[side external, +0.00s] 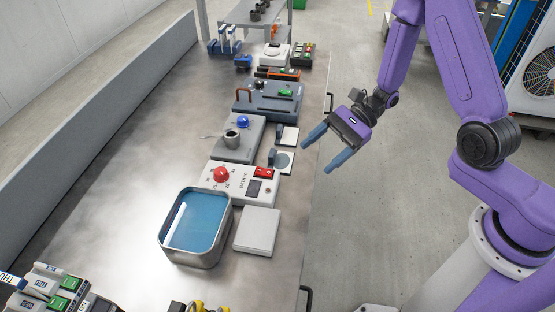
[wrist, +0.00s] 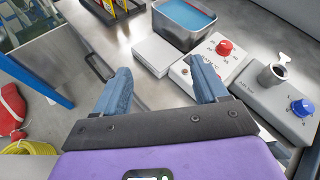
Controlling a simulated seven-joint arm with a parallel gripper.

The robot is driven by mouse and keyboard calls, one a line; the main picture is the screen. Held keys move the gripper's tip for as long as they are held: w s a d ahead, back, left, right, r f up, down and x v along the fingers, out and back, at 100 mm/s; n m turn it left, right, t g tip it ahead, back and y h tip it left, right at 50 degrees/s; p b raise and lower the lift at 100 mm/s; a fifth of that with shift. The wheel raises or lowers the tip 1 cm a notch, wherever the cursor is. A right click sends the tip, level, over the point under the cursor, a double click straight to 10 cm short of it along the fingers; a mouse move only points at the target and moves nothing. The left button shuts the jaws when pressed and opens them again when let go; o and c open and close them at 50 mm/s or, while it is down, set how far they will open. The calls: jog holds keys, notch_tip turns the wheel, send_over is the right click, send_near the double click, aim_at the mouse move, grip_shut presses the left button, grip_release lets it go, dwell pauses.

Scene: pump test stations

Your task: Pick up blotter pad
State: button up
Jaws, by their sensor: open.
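A flat white square pad, which looks like the blotter pad (side external: 257,231), lies on the metal bench just right of a tray of blue liquid. It also shows in the wrist view (wrist: 158,54), beyond my fingers. My gripper (side external: 316,157) is open and empty, with blue fingers apart. It hangs in the air off the bench's right edge, away from the pad. In the wrist view, the gap between the fingertips (wrist: 160,66) has the pad behind it.
The metal tray of blue liquid (side external: 195,225) stands beside the pad. A white control box with a red knob (side external: 221,174) is behind it. Two small white squares (side external: 288,137) (side external: 284,161) lie near the bench edge. Black handles (side external: 306,298) stick out from the bench side.

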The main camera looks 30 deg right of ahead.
jog(key=w+d+f+m+t, duration=0.3)
jog(key=w+d+m+t, duration=0.1)
jog(key=m+t, duration=0.15)
jog(key=m+t+h, duration=0.4)
jog(key=m, duration=0.2)
send_near(272, 153)
jog(key=x, duration=0.2)
jog(key=f+x, duration=0.1)
jog(key=x, duration=0.1)
jog(key=shift+w+f, duration=0.1)
jog(key=shift+f, duration=0.05)
jog(key=shift+r+x, duration=0.15)
jog(key=shift+x, duration=1.25)
jog(key=shift+r+x, duration=0.15)
jog(key=shift+x, duration=1.25)
jog(key=shift+w+a, duration=0.1)
jog(key=shift+w, duration=0.05)
jog(key=c, duration=1)
